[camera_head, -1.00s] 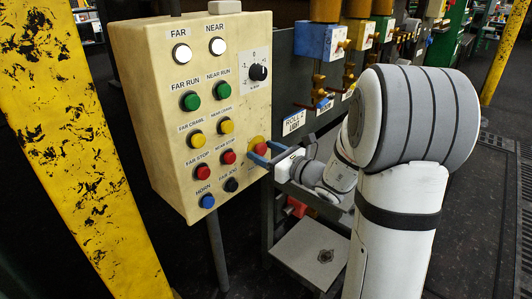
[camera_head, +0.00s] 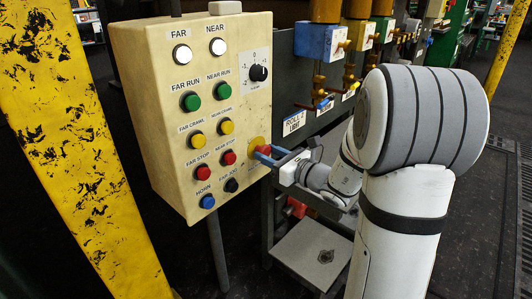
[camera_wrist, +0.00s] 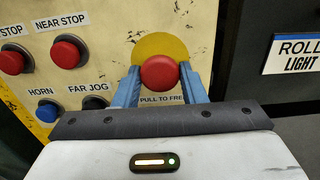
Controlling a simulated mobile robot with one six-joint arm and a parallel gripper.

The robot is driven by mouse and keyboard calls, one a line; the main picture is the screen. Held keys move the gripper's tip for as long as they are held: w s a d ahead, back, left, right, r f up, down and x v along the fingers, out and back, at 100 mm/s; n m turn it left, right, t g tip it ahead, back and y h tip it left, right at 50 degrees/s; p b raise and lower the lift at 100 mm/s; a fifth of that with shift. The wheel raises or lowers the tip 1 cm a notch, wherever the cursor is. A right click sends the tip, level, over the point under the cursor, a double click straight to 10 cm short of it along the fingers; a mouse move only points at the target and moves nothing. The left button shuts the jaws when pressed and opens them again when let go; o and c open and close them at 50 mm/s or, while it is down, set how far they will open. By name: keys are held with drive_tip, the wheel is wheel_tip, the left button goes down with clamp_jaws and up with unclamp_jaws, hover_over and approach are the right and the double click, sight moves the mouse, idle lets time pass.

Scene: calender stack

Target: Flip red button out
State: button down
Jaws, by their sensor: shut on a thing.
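The red button (camera_head: 264,150) stands on a yellow disc at the lower right of the cream control box (camera_head: 145,75). In the wrist view the red button (camera_wrist: 160,73) sits before its yellow disc (camera_wrist: 160,46), above a label partly hidden by my gripper that reads "PULL TO FRE". My gripper (camera_head: 268,157) reaches in from the right. In the wrist view the blue fingers of my gripper (camera_wrist: 160,80) lie on both sides of the red button, shut on it. The fingers hide the button's lower sides.
Other red buttons, FAR STOP (camera_head: 203,172) and NEAR STOP (camera_head: 228,157), sit to the left, with HORN (camera_head: 208,202) and FAR JOG (camera_head: 231,185) below. A yellow post (camera_head: 85,150) stands left of the box. Valves and a "ROLL LIGHT" sign (camera_head: 294,121) are to the right.

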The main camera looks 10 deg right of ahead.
drive_tip(key=shift+s+d+f, duration=0.1)
drive_tip(key=shift+s+d, duration=0.05)
drive_tip(key=shift+s, duration=0.05)
drive_tip(key=c, duration=0.9)
unclamp_jaws()
drive_tip(key=shift+s, duration=0.1)
drive_tip(key=p+v, duration=0.1)
drive_tip(key=v, duration=0.7)
drive_tip(key=shift+p, duration=0.35)
